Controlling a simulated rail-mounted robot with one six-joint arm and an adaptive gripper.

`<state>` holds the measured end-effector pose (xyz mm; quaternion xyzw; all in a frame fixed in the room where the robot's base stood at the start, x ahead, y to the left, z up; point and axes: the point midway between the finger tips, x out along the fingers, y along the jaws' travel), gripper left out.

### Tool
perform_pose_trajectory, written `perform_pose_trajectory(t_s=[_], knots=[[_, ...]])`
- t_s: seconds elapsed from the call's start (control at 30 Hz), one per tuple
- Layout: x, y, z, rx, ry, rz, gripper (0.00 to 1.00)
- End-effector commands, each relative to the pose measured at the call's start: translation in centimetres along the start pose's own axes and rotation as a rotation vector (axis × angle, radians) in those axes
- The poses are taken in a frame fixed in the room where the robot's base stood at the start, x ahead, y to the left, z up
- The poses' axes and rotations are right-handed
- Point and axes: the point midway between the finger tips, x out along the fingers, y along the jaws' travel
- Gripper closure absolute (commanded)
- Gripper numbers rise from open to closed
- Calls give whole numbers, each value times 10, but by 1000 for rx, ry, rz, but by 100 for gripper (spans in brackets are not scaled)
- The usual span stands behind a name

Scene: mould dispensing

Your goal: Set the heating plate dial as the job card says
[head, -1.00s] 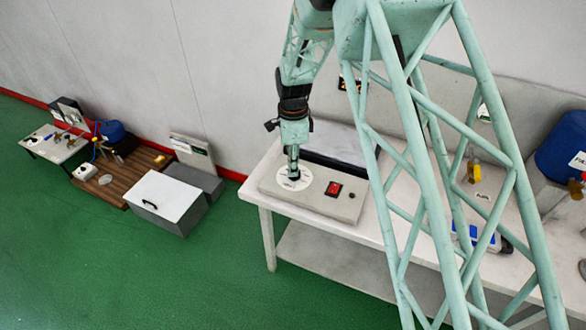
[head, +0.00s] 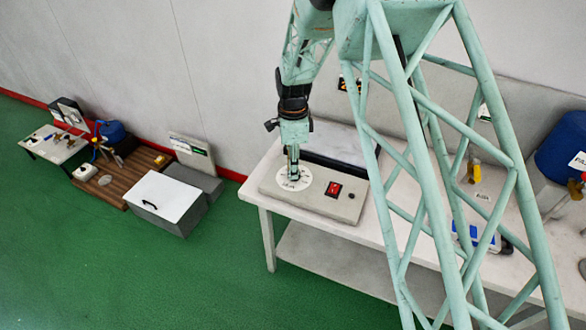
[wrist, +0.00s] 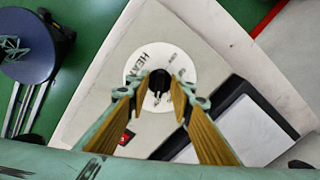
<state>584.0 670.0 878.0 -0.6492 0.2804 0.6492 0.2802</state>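The heating plate (head: 325,205) is a grey box on the white bench, with a white round dial face (head: 302,182) at its left. In the wrist view the dial face (wrist: 185,68) carries lettering, partly readable as "HEA", and a black knob (wrist: 160,80) at its centre. A pale mark shows just below the knob. My gripper (head: 292,178) points straight down over the dial. In the wrist view my gripper (wrist: 160,92) has its two brass-coloured fingers apart, one on each side of the knob, with slight gaps visible. The knob's exact setting is unclear.
A red switch (head: 333,188) sits right of the dial, with a small black button beyond. A dark-framed panel (head: 345,165) lies behind the plate. A small display (head: 349,85) on the wall is partly hidden by my arm. A blue container (head: 562,145) stands far right.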

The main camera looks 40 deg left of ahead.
Motion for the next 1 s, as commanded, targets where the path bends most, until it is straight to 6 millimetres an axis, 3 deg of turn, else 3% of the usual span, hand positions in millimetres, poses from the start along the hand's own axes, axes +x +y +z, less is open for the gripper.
perform_pose_trajectory(t_s=[0.27, 0.8, 1.0], knots=[[-19, 0, 0, 0, 0, -1, 79], [-93, -1, 0, 0, 0, -2, 79], [-111, 0, 0, 0, 0, -1, 79]])
